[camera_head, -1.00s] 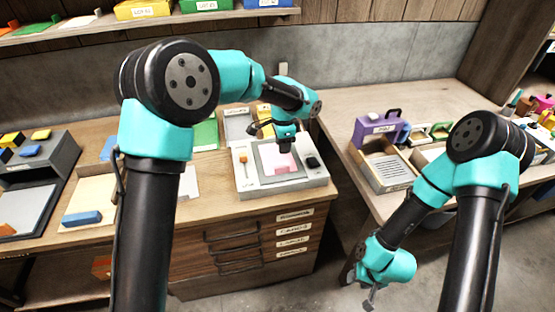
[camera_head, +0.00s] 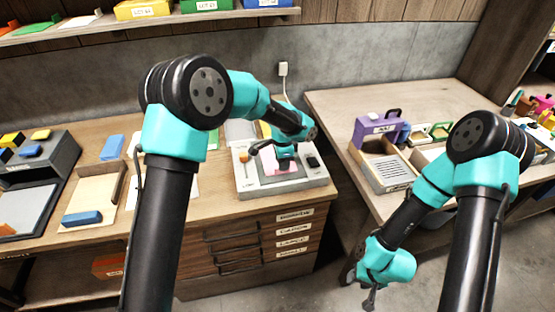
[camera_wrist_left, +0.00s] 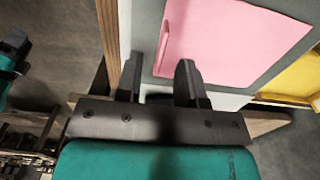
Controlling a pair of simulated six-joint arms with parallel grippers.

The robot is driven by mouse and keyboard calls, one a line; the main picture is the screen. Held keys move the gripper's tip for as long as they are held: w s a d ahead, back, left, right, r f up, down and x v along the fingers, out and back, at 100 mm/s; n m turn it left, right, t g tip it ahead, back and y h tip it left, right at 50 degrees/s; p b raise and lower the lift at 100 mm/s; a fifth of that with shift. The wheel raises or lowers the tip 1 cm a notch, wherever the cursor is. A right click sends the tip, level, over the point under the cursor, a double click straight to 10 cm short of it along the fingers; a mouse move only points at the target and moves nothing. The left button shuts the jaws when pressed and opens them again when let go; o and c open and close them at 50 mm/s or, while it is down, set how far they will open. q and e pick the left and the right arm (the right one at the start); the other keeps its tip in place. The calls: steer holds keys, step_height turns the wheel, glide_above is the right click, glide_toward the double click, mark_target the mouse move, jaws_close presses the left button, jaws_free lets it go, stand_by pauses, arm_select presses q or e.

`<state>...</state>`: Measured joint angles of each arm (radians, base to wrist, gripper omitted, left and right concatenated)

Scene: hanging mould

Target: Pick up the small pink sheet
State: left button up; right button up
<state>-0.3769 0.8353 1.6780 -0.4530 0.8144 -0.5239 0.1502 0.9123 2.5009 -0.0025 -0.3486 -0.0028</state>
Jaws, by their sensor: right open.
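The small pink sheet (camera_head: 271,168) lies on the grey square of a light panel on the middle desk. In the left wrist view the sheet (camera_wrist_left: 238,40) fills the upper part, with a narrow raised pink strip (camera_wrist_left: 162,48) along its left edge. My left gripper (camera_head: 285,166) is low over the sheet and hides part of it. My right gripper (camera_head: 370,300) hangs open and empty in front of the right table.
The light panel (camera_head: 245,184) carries an orange-topped lever at left and a black knob (camera_head: 312,161) at right. Blue blocks and trays stand to the left. A purple case (camera_head: 376,127) and a wooden box stand on the right table. A gap separates the desks.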

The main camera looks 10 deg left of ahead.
arm_select(q)
step_height(320, 180, down, 4)
steer(key=shift+r, duration=0.25)
jaws_close()
stand_by(0.5)
